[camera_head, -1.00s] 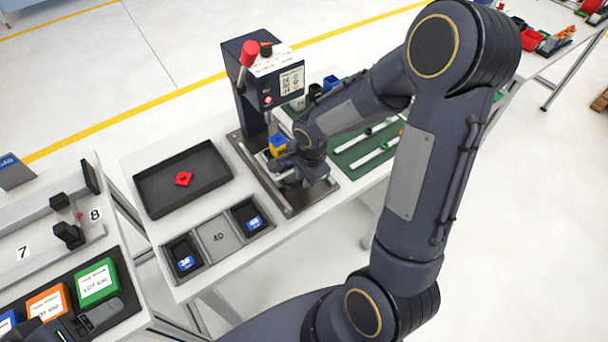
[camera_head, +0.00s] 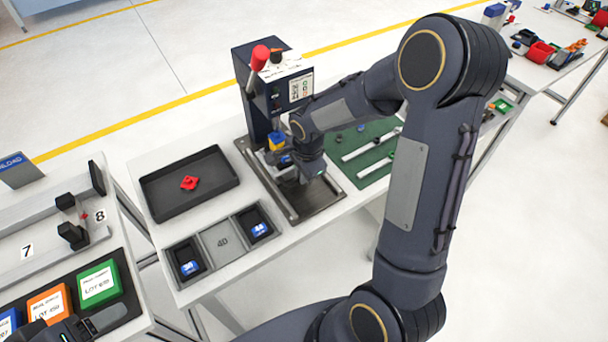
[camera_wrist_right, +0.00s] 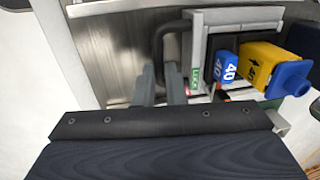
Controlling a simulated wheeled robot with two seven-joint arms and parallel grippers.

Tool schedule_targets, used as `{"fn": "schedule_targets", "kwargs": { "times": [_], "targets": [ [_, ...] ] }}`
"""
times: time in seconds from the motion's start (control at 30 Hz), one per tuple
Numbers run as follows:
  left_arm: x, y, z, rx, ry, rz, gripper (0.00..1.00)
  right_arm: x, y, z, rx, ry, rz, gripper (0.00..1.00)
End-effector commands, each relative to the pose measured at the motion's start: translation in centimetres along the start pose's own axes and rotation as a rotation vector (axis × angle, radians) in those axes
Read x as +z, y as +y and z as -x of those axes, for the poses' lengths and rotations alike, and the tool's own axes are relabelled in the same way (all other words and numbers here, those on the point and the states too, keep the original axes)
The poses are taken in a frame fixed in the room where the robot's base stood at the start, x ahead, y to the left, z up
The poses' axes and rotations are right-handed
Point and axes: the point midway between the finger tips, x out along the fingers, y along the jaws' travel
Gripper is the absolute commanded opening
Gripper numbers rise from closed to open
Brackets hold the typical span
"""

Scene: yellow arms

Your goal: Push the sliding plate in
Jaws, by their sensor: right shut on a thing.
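The sliding plate (camera_wrist_right: 240,18) is a grey metal carriage with a black bar handle (camera_wrist_right: 163,42) and a green label, seen in the right wrist view. My right gripper (camera_wrist_right: 162,85) is shut on this handle, one finger on each side. In the head view my right gripper (camera_head: 303,178) is low over the metal rail base (camera_head: 318,205) of the press (camera_head: 262,95), and it hides most of the plate. A blue block marked 40 (camera_wrist_right: 228,68) sits on the plate by a yellow piece (camera_wrist_right: 262,65). My left gripper (camera_head: 98,320) shows only partly at lower left; its fingers are unclear.
A black tray (camera_head: 160,205) with a red part (camera_head: 189,183) lies left of the press. A grey bin set (camera_head: 222,240) with blue blocks stands in front. A green mat (camera_head: 365,165) with white strips lies right of the press. Labelled lot boxes (camera_head: 98,284) are at lower left.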

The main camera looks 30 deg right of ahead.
Motion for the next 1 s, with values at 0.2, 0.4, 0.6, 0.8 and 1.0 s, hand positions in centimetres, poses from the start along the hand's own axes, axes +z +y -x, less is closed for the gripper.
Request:
{"fn": "schedule_targets", "kwargs": {
  "times": [0.2,0.4,0.6,0.8,1.0],
  "targets": [
    [0.0,0.0,0.0,0.0,0.0,0.0,0.74,0.0,-0.4,0.1,-0.013,0.0,0.0,0.33],
    [0.0,0.0,0.0,0.0,0.0,0.0,0.74,0.0,-0.3,0.1,-0.011,0.0,0.0,0.33],
    [0.1,0.0,-0.1,0.0,0.0,0.0,0.74,0.0,-0.4,0.8,-0.013,0.001,0.001,0.33],
    [0.2,-0.2,-0.4,0.0,0.0,0.0,0.74,0.0,-0.4,4.1,-0.017,0.001,0.001,0.33],
    [0.3,-0.3,-0.6,0.0,0.0,0.0,0.74,0.0,-0.3,7.0,-0.014,0.001,0.0,0.33]
  ]
}}
